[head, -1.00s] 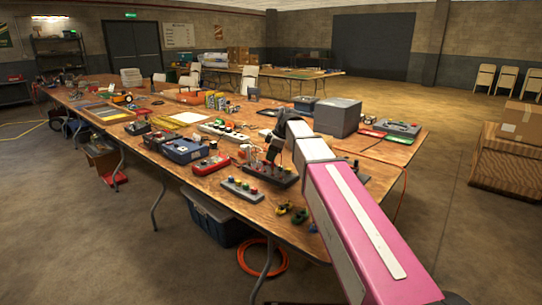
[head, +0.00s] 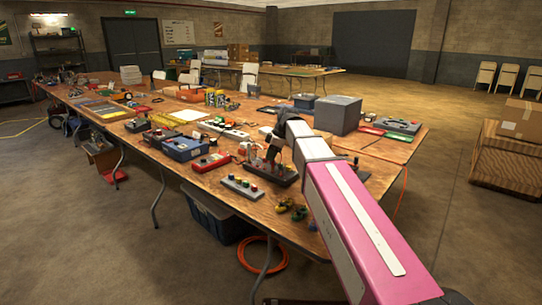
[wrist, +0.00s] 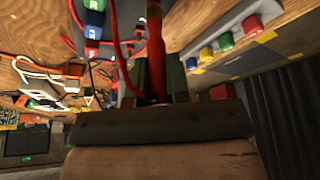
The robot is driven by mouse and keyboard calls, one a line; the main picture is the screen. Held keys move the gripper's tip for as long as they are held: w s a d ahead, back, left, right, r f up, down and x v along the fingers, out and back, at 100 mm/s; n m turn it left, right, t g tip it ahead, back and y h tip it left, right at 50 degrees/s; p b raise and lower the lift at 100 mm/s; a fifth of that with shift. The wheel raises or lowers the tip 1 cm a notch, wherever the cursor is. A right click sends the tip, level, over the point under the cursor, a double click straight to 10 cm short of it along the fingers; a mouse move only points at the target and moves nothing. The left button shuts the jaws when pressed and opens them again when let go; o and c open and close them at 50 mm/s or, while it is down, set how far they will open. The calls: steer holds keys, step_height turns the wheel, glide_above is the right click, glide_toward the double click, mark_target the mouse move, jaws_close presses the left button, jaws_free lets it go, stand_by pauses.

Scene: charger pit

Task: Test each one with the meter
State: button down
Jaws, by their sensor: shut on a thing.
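My gripper (wrist: 156,75) is shut on a red probe (wrist: 155,48), which stands between its fingers with a red lead beside it. In the head view my gripper (head: 270,152) is over a dark stand (head: 284,179) on the near part of the table; my arm partly hides it. The wrist view shows blue, green and red blocks (wrist: 93,18) ahead of the gripper. I cannot tell whether the probe tip touches anything. No meter reading is legible.
A red device (head: 211,163) and a blue box (head: 184,149) stand left of my gripper. A large grey box (head: 337,115) is behind it. Small coloured clips (head: 290,210) lie near the front edge. An orange cable (head: 403,188) hangs over the right edge.

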steer(key=shift+f, duration=0.25)
stand_by(0.5)
steer(key=c, duration=0.7)
jaws_free()
steer(key=shift+r, duration=0.15)
steer(key=shift+r, duration=3.65)
